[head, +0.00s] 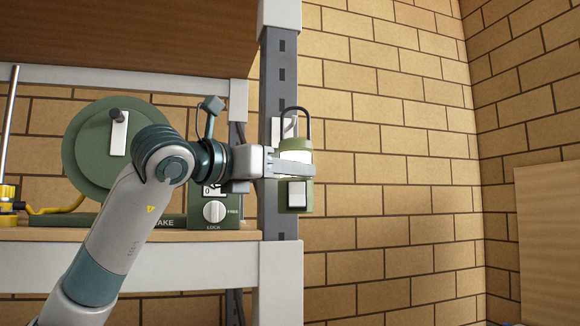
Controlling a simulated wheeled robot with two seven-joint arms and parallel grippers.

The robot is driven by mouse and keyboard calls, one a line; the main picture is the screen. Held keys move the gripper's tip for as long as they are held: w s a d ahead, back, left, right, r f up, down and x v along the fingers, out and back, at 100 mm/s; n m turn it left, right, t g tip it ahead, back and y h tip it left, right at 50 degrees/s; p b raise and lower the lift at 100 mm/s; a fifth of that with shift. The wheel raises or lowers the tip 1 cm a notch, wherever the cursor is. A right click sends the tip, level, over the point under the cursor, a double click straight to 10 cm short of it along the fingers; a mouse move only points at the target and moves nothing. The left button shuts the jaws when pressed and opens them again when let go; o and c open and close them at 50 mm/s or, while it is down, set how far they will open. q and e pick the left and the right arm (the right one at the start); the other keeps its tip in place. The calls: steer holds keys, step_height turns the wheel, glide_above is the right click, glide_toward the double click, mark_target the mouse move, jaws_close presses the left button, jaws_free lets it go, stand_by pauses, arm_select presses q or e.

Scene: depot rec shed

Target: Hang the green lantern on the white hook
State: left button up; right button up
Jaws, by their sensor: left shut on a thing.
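The green lantern (293,196) is upright, with a pale glowing band and a dark looped handle on top. My left gripper (294,169) is shut on the lantern around its middle and holds it in front of the dark shelf post. The white hook (289,127) is on the post, just behind the lantern's handle and partly seen through the loop. I cannot tell whether the handle touches the hook. My right gripper is not in view.
A shelf (140,237) at the left carries a green reel (92,165) and a green box with a white knob (214,212). The metal post (281,240) stands behind the lantern. Right of it is open space before a brick wall (400,200). A wooden panel (548,230) stands far right.

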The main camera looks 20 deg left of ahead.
arm_select(q)
steer(key=shift+w+a+p, duration=0.7)
steer(key=shift+w+p, duration=0.05)
steer(key=shift+w, duration=0.25)
steer(key=shift+w+a+f+b, duration=0.3)
steer(key=shift+w+f+b, duration=0.15)
steer(key=shift+f+b, duration=0.15)
steer(key=shift+w+a+f+b, duration=0.15)
steer(key=shift+f+b, duration=0.1)
steer(key=shift+b, duration=0.15)
steer(key=o, duration=1.6)
steer(key=shift+c, duration=0.2)
steer(key=shift+f, duration=0.15)
